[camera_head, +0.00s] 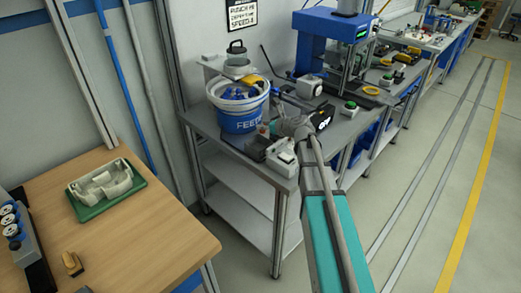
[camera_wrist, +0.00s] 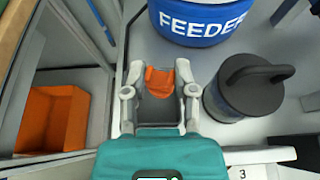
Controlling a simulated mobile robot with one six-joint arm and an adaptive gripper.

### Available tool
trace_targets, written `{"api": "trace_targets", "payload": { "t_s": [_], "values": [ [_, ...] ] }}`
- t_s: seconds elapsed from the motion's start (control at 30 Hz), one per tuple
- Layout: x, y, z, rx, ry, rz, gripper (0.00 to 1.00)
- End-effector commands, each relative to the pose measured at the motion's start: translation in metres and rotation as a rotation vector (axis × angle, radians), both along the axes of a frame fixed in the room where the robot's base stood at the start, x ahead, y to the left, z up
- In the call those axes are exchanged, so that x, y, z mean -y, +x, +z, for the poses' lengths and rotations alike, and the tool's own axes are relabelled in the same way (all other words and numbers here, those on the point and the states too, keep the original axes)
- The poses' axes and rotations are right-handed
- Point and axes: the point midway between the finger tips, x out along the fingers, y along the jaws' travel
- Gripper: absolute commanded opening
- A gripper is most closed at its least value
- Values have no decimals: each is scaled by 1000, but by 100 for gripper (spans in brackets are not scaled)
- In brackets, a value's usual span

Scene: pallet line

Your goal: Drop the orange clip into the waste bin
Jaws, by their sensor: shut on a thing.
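My gripper (camera_wrist: 160,72) is shut on the orange clip (camera_wrist: 160,82), which sits between its two fingers in the wrist view. In the head view my gripper (camera_head: 283,128) is over the front part of the grey metal bench; the clip is too small to make out there. An orange open box (camera_wrist: 52,118) stands low at the left in the wrist view, apart from the gripper. I cannot tell whether it is the waste bin, and no other bin is clearly marked as waste.
A blue FEEDER bucket (camera_head: 243,118) stands on the bench (camera_head: 215,127), just beyond my gripper. A dark-lidded canister (camera_wrist: 243,92) is close to the gripper's right in the wrist view. A blue press (camera_head: 335,28) stands behind. A wooden table (camera_head: 140,230) holds a green tray (camera_head: 98,209).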

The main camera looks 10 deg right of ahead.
Motion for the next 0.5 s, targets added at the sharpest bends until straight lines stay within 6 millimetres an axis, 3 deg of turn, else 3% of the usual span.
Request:
{"api": "trace_targets", "payload": {
  "t_s": [0.17,0.2,0.3,0.4,0.5],
  "values": [
    [0,0,0,0,0,0,16],
    [0,0,0,0,0,0,40],
    [0,0,0,0,0,1,59],
    [-1,0,0,0,0,1,76],
    [-1,0,0,0,0,1,76]
  ]
}}
